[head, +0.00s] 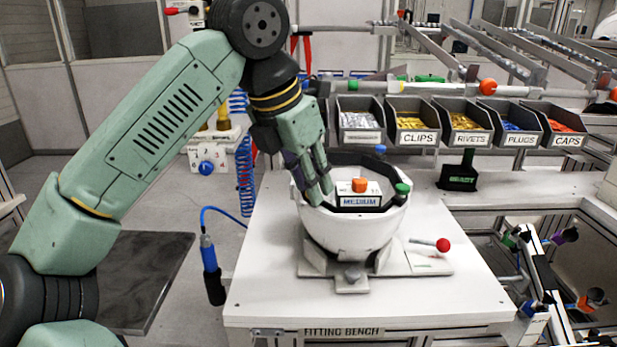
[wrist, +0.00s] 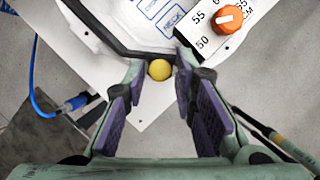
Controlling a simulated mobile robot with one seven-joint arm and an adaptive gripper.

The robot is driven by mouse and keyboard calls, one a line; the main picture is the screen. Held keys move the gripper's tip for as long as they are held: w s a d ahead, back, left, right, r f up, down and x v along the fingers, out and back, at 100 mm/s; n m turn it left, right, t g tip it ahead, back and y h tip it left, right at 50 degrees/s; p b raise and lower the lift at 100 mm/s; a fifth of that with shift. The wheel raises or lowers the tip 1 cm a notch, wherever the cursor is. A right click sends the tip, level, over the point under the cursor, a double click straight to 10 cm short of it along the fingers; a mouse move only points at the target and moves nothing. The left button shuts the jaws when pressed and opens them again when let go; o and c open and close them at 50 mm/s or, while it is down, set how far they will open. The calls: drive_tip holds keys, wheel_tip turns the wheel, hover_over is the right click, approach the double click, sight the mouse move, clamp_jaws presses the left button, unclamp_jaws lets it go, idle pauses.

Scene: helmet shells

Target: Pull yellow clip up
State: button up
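The yellow clip (wrist: 160,69) shows in the wrist view as a small round yellow piece at the dark rim of the white helmet shell (wrist: 82,24). My gripper (wrist: 157,76) is open, with one purple-padded finger on each side of the clip. A narrow gap seems to show beside the clip, but contact is hard to judge. In the head view my gripper (head: 320,192) reaches down at the left rim of the shell (head: 350,232), which sits in a holder on the bench. The clip is hidden there behind my fingers.
A MEDIUM label box with an orange knob (head: 360,185) sits inside the shell. A green knob (head: 402,188) and a blue knob (head: 380,149) stand at its rim. A red-ball lever (head: 443,245) is at right. Part bins (head: 412,122) line the back.

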drive_tip(key=shift+c, duration=0.4)
clamp_jaws()
